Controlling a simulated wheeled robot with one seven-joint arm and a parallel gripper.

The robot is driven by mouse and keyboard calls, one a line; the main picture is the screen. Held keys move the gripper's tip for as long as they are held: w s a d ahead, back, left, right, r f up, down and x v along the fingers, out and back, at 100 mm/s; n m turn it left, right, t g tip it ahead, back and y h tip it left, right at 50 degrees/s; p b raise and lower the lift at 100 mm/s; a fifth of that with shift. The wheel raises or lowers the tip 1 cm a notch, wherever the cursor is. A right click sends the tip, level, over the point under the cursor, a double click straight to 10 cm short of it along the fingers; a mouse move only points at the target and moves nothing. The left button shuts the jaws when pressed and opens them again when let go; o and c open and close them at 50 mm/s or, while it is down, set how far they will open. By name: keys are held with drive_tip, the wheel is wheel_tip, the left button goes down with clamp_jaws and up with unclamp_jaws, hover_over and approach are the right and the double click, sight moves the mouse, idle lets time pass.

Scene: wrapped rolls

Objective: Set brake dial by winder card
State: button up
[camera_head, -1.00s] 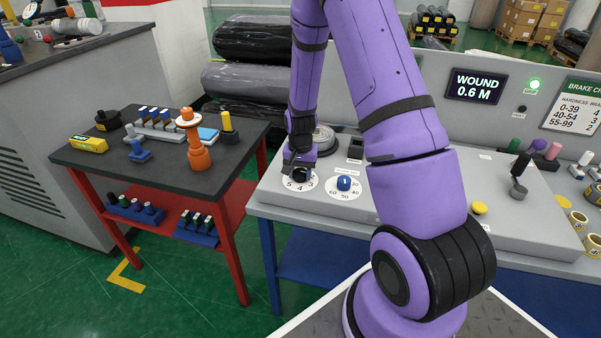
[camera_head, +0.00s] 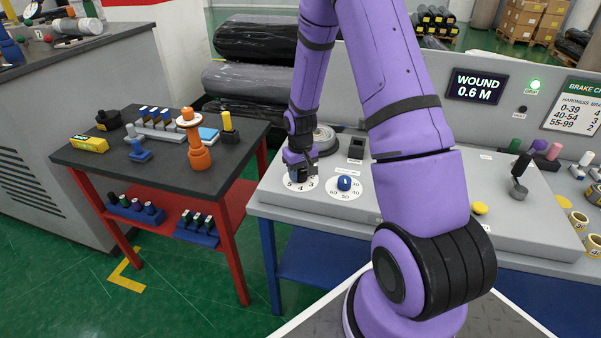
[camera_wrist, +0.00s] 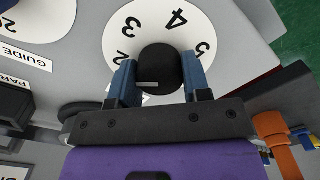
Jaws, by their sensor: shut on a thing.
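The brake dial knob (camera_wrist: 160,68) is black and round, with a pale pointer mark, on a white numbered plate (camera_wrist: 185,15). In the head view the plate (camera_head: 290,184) lies at the left end of the grey panel, with 5, 4 and 3 readable. My gripper (camera_head: 299,168) is over this knob from above. In the wrist view my gripper (camera_wrist: 157,85) has its blue-lined fingers on either side of the knob, shut on it. The brake card (camera_head: 575,112) hangs at the right, partly cut off, reading 0-39, 40-54 and 55-99 in its hardness column.
A blue knob (camera_head: 344,183) on a second numbered dial sits close to the right. A display (camera_head: 476,86) reads "WOUND 0.6 M" beside a lit green lamp (camera_head: 535,85). A dark-topped red cart (camera_head: 100,161) with an orange tool (camera_head: 196,150) stands to the left.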

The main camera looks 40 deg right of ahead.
sight(300, 171)
idle(0.5)
drive_tip(key=o, duration=0.9)
wheel_tip(300, 171, up, 11)
drive_tip(key=shift+f, duration=0.1)
idle(0.4)
